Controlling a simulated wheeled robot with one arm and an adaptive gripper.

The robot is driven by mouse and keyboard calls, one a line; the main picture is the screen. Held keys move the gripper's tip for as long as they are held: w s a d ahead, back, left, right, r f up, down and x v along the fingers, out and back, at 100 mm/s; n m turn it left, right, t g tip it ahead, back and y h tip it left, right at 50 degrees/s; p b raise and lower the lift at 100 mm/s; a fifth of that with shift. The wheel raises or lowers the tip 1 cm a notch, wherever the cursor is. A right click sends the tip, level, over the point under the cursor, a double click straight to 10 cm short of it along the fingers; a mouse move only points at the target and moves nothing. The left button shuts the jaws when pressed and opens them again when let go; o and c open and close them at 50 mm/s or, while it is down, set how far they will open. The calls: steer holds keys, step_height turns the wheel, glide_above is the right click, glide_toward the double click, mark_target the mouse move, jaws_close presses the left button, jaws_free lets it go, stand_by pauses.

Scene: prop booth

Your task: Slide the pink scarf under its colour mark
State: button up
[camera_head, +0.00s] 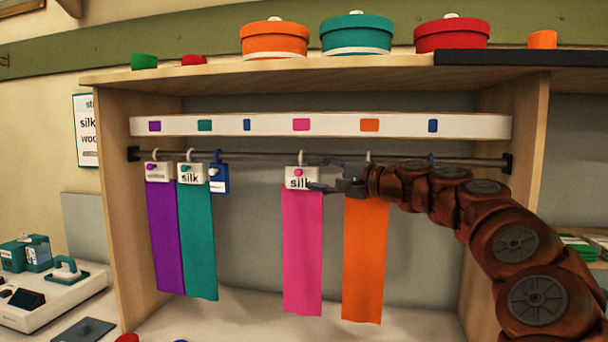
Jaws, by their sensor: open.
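The pink scarf (302,250) hangs from the rail (262,156) by a hook and a white card (296,183) lettered "silk". It hangs straight down, in line below the pink mark (301,124) on the white strip (275,126). My gripper (313,174) comes in from the right at rail height. Its jaws are open, with the fingertips at the right edge of the pink scarf's card. I cannot tell whether they touch it. The orange scarf (364,260) hangs just right, below the orange mark (369,125), its top partly hidden by my gripper.
Purple (170,240) and teal (200,245) scarves hang close together at the left, beside a blue tag (219,179). The rail is free between that tag and the pink scarf. My arm covers the right side. Round boxes (356,36) stand on the shelf above.

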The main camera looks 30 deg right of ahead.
steer(key=v, duration=0.6)
stand_by(0.6)
steer(key=a+f+n+g+y+p, duration=0.1)
steer(key=a+f+n+g, duration=0.1)
steer(key=a, duration=0.6)
steer(key=a+f+n+g+y+p, duration=0.1)
steer(key=a+f+n+g, duration=0.15)
steer(key=a, duration=0.55)
steer(key=s+a+f+n+g+h+p, duration=0.1)
steer(key=s+a+f+n+g+p, duration=0.15)
steer(key=s+a+f, duration=0.35)
steer(key=s+a+f+n+g+p, duration=0.15)
steer(key=a+f+g, duration=0.25)
steer(key=a, duration=0.5)
steer(key=s+a+f+n+g+h+p, duration=0.1)
steer(key=s+a+f+n+g+h, duration=0.2)
steer(key=s+f, duration=0.7)
steer(key=s+d+f+n+g+h+p, duration=0.1)
steer(key=s+d+f+g+h, duration=0.1)
steer(key=s, duration=0.5)
steer(key=s+d+f+n+g+h+p, duration=0.1)
steer(key=s+d+f+g+h, duration=0.1)
steer(key=s+d+f, duration=0.2)
steer(key=s+d, duration=0.1)
steer(key=s, duration=0.2)
steer(key=shift+s+f+h, duration=0.25)
steer(key=shift+s+h, duration=0.15)
